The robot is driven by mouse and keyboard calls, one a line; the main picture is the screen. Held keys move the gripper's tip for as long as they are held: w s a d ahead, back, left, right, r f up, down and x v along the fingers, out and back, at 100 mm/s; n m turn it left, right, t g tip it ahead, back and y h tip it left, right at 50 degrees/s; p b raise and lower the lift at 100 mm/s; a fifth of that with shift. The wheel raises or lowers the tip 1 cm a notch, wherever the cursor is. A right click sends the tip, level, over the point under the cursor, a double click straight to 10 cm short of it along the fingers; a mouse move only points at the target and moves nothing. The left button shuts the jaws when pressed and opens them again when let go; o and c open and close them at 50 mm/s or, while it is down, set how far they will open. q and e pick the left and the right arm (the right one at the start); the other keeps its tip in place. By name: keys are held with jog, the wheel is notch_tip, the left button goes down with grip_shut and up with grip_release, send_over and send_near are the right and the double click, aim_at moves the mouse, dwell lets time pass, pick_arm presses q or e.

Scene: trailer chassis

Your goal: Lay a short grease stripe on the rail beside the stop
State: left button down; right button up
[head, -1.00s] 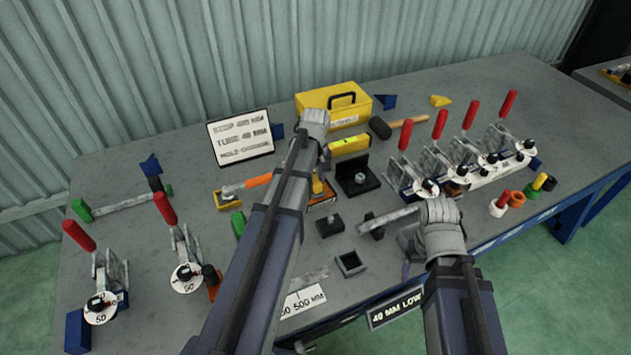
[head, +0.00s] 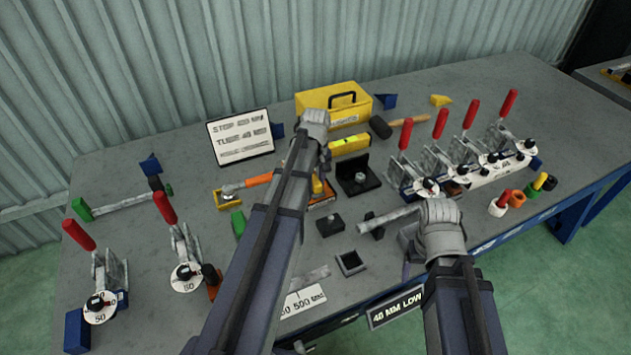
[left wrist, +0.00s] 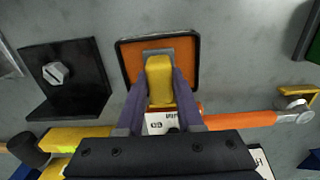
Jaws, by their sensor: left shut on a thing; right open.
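My left gripper (left wrist: 160,82) is shut on a yellow block-like thing (left wrist: 159,80) in the left wrist view. Its front end is over an orange-floored, dark-rimmed tray (left wrist: 193,62); I cannot tell if it touches the floor. In the head view the tray (head: 324,200) is partly hidden by my left arm. My right gripper (head: 412,243) is open beside a grey metal bar (head: 390,220), its fingers mostly hidden. A small dark block with a knob (head: 330,225) lies left of the bar. I cannot tell for certain which pieces are the rail and stop.
A black angle bracket with a bolt (head: 358,180), a yellow level (head: 350,144) and an orange-handled tool (head: 247,184) surround the tray. Red-handled clamps stand left (head: 184,250) and right (head: 430,170). A yellow toolbox (head: 318,98) stands behind. A small open black box (head: 350,263) sits in front.

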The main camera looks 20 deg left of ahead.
aim_at(315, 180)
pick_arm(q)
jog(key=shift+f+b, duration=0.35)
pick_arm(e)
jog(key=shift+f, duration=0.35)
dwell(0.9)
pick_arm(q)
jog(key=shift+r, duration=0.1)
pick_arm(e)
jog(key=shift+r, duration=0.1)
pick_arm(q)
notch_tip(315, 180, up, 7)
jog(key=p, duration=0.7)
pick_arm(e)
notch_tip(315, 180, up, 7)
